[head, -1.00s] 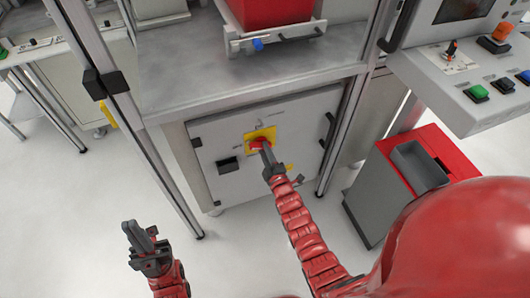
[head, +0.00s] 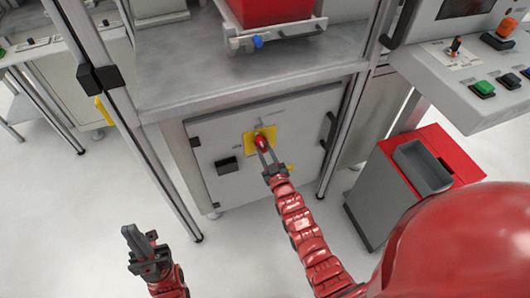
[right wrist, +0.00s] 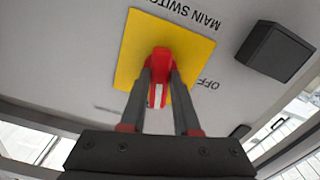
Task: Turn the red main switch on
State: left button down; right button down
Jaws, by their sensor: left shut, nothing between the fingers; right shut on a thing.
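The red main switch (head: 261,140) sits on a yellow square plate (head: 249,141) on the grey cabinet door. The right wrist view shows the red switch handle (right wrist: 161,62) with a white mark, on the yellow plate (right wrist: 135,50). My right gripper (head: 265,149) is shut on the handle, one finger on each side; its fingers also show in the right wrist view (right wrist: 159,82). "MAIN SWITCH" and "OFF" lettering is visible beside the plate; another label at left is too small to read. My left gripper (head: 132,234) is shut and empty, low at the left, away from the cabinet.
A black handle block (head: 227,165) is on the door left of the switch, with a door handle (head: 328,129) at right. Metal posts flank the cabinet. The floor at left is free.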

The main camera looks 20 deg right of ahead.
jog(key=shift+m+b, duration=0.45)
jog(key=shift+m, duration=1.05)
jog(key=c, duration=0.6)
grip_release()
jog(key=shift+c, duration=0.2)
jog(key=s, duration=1.7)
jog(key=shift+s+d, duration=0.2)
jog(key=shift+d, duration=0.1)
jog(key=shift+r, duration=0.1)
